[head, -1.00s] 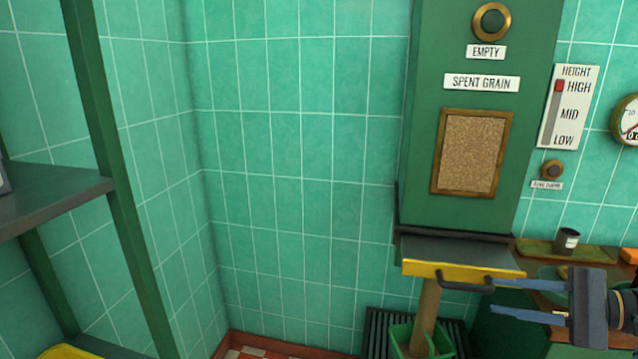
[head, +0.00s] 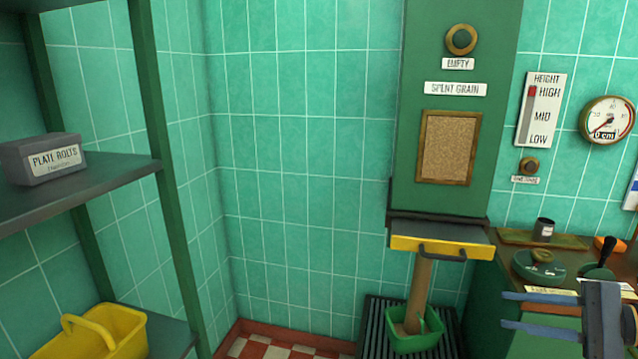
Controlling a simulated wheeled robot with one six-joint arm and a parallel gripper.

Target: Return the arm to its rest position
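My gripper (head: 512,310) is at the lower right of the head view, its two blue fingers pointing left and spread apart. Nothing shows between them. It is in front of the brown and green counter, to the right of the yellow-fronted drawer (head: 440,249) under the spent grain cabinet (head: 455,200). The fingers look apart from the drawer handle. The rest of my arm is mostly cut off by the right edge of the frame.
A green bin (head: 413,342) stands on a dark grate, with a brown column coming down into it. A shelf (head: 95,185) at left holds a plate bolts box (head: 50,158); a yellow basket (head: 105,335) is below. A cup (head: 543,230) and a black-handled lever (head: 603,258) are on the counter.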

